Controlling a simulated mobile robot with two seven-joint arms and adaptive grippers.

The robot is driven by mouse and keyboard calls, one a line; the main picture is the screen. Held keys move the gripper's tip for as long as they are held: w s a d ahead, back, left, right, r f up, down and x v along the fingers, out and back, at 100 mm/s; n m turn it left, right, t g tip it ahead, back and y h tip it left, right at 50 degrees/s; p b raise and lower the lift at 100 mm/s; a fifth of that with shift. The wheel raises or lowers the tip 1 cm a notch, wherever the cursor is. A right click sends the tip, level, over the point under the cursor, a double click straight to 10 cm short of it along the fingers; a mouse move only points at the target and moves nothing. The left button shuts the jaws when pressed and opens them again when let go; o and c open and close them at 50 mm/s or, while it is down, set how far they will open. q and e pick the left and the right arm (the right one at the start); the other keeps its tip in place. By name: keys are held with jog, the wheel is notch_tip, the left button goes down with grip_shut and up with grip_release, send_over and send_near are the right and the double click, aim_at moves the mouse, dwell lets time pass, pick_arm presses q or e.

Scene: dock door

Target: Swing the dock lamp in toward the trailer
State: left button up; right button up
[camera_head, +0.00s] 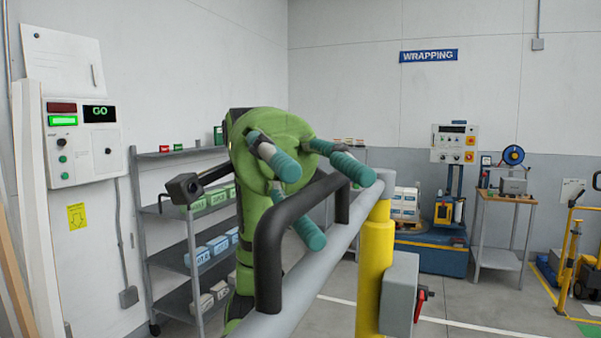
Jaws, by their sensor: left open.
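A thick grey tube (335,246) runs slantwise from the lower left up to the top of a yellow post (375,265). It looks like the dock lamp's arm, but no lamp head shows. A black bent grab handle (268,240) is fixed to the tube. My left gripper (317,190), green with teal fingers, is on the far side of the handle. Its fingers are spread and hold nothing. The handle and tube hide part of the gripper and my arm. I cannot tell whether a finger touches the handle. My right gripper is not in view.
A grey box with a red switch (399,293) is on the post. A shelf cart (190,225) with small boxes stands behind my left arm. A control panel (82,140) reading GO is on the left wall. A wrapping machine (430,250) and small table (500,225) stand at the back.

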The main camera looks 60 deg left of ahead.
pick_arm(q)
jog(key=v, duration=1.2)
jog(key=shift+s, duration=0.25)
